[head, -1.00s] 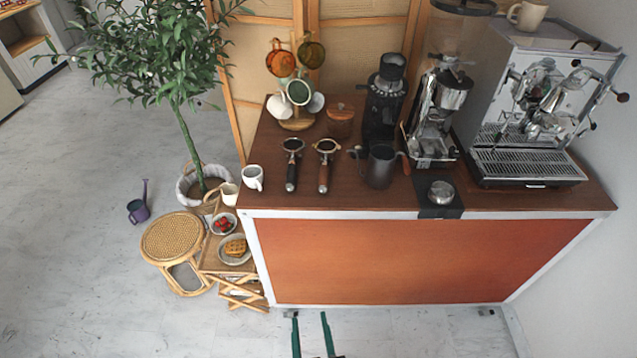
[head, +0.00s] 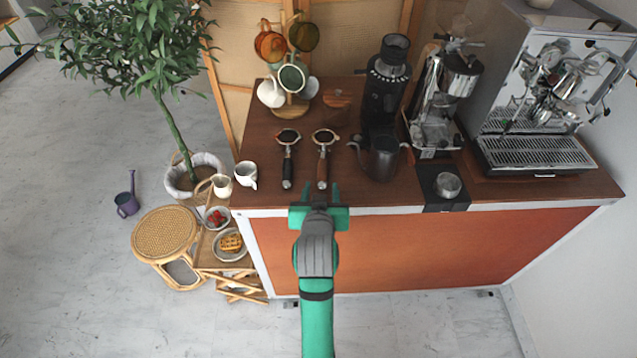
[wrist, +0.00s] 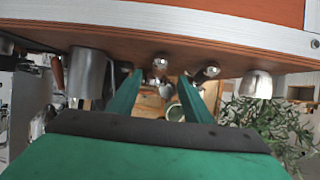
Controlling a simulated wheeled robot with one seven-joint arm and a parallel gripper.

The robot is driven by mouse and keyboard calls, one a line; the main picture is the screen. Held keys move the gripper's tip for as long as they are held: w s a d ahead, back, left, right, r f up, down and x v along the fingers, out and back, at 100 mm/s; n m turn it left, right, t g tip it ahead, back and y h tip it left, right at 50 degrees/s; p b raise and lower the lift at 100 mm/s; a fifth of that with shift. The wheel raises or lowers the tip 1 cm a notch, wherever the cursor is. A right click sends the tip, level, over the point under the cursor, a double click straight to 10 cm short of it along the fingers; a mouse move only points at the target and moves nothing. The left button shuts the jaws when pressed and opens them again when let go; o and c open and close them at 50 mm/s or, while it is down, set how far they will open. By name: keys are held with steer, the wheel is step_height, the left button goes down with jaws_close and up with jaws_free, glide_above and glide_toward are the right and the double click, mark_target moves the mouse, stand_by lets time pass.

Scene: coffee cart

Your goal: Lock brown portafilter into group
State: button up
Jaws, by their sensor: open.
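The brown portafilter (head: 322,168) lies on the counter with its round basket toward the back and its wooden handle toward the front edge. My gripper (head: 321,192) is open and empty at the front edge, just in front of that handle. In the wrist view, the handle end (wrist: 160,64) shows between my open fingertips (wrist: 161,74), apart from them. The espresso machine (head: 500,100) stands at the right end; its group (head: 553,82) is partly hidden by chrome parts and pipes, and I cannot make out its socket.
A black portafilter (head: 287,163) lies close left of the brown one. A dark pitcher (head: 383,160) stands close right. A white cup (head: 245,174) is at the left front corner. The grinder (head: 437,105) and a tamper (head: 447,185) on a black mat (head: 433,204) lie toward the machine.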

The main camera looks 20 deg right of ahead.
mark_target(323, 177)
steer(key=shift+w+d+r, duration=0.1)
steer(key=shift+w+d, duration=0.1)
steer(key=shift+w, duration=0.2)
steer(key=x, duration=0.6)
steer(key=shift+w+d, duration=0.2)
steer(key=shift+w, duration=0.05)
steer(key=shift+x, duration=0.8)
steer(key=shift+a, duration=0.15)
steer(key=shift+s, duration=0.15)
jaws_close()
stand_by(0.6)
